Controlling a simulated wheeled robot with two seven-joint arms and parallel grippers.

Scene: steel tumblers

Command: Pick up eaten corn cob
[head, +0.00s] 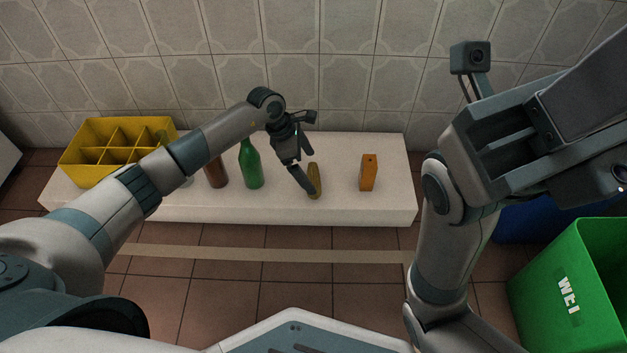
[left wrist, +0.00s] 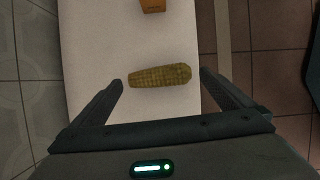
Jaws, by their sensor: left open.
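The eaten corn cob (head: 315,181) is yellow-brown and lies on a low white bench (head: 340,212). In the left wrist view the cob (left wrist: 160,76) lies crosswise between the two fingertips, just beyond them. My left gripper (head: 308,172) is open at the cob, with one finger on its near left side in the head view. It also shows in the left wrist view (left wrist: 160,82) with its fingers spread wide and nothing held. I cannot tell whether a finger touches the cob. My right arm is raised at the right of the head view; its fingertips are not clearly visible.
An orange box (head: 368,173) stands right of the cob. A green bottle (head: 250,166), a brown bottle (head: 216,173) and a yellow divided crate (head: 84,172) are to the left, partly behind my left arm. A green bin (head: 585,290) and a blue bin (head: 540,222) stand at the right.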

